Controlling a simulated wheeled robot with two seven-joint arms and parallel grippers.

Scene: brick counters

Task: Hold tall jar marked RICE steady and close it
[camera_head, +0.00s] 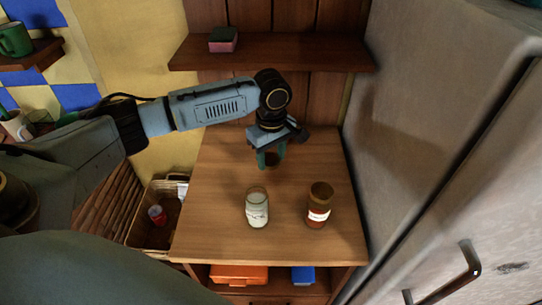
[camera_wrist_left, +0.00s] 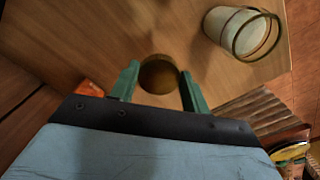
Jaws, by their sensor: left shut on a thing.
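A glass jar with white contents and a pale label (camera_head: 257,210) stands upright on the wooden counter, and its top looks open; its lettering is too small to read. It also shows in the left wrist view (camera_wrist_left: 238,32), at the upper right. My left gripper (camera_head: 270,158) is behind this jar and above the counter, pointing down. Its green fingers (camera_wrist_left: 158,88) are shut on a round brownish-gold lid (camera_wrist_left: 159,75), apart from the jar. My right gripper is in neither view.
A second jar with brown contents and a red-and-white label (camera_head: 319,206) stands to the right. A basket (camera_head: 151,232) with a red can is left of the counter (camera_head: 215,225). A shelf (camera_head: 290,55) hangs behind; a fridge (camera_head: 430,120) bounds the right side.

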